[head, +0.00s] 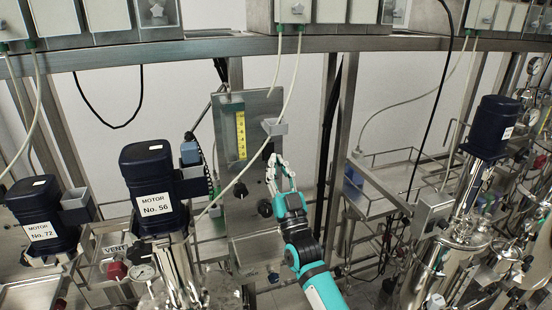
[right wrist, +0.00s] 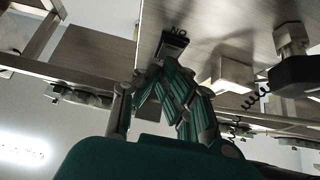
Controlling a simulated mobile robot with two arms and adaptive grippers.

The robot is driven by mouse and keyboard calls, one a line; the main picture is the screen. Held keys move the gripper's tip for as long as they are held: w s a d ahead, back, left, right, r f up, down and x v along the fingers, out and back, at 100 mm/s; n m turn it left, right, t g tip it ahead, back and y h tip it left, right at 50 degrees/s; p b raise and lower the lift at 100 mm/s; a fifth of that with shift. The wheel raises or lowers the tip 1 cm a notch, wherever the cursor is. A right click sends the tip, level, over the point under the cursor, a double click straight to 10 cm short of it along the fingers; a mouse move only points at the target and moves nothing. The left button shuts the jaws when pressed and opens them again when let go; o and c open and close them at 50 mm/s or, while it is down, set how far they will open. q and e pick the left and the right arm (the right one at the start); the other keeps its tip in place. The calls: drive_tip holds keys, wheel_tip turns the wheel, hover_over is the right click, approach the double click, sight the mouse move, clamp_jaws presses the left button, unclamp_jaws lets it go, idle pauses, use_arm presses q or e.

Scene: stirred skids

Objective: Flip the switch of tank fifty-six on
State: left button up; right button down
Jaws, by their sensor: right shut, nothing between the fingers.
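The motor labelled No. 56 (head: 155,195) stands left of centre in the head view, a dark blue housing on a steel tank. To its right is an upright steel panel (head: 262,108) with a yellow scale strip. My right gripper (head: 276,166) is shut and empty, pointing up in front of the panel. In the right wrist view a dark switch (right wrist: 172,40) sits close to the fingertips, with an upside-down label reading ON beside it. I cannot tell whether the fingers touch it, nor its position. My left gripper is not in view.
The motor labelled No. 72 (head: 42,215) stands at the left. Another dark motor (head: 492,128) stands at the right among gauges and pipes. A steel rail (head: 350,44) crosses above, with pale cables hanging near the panel. A wire-railed shelf (head: 385,200) lies right of my arm.

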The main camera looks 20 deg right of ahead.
drive_tip(key=shift+w+f, duration=0.1)
drive_tip(key=shift+w, duration=0.4)
drive_tip(key=shift+w+f+b, duration=0.25)
drive_tip(key=shift+f+b, duration=0.1)
drive_tip(key=shift+b, duration=0.45)
drive_tip(key=shift+r, duration=0.2)
drive_tip(key=shift+w, duration=0.1)
drive_tip(key=shift+f, duration=0.1)
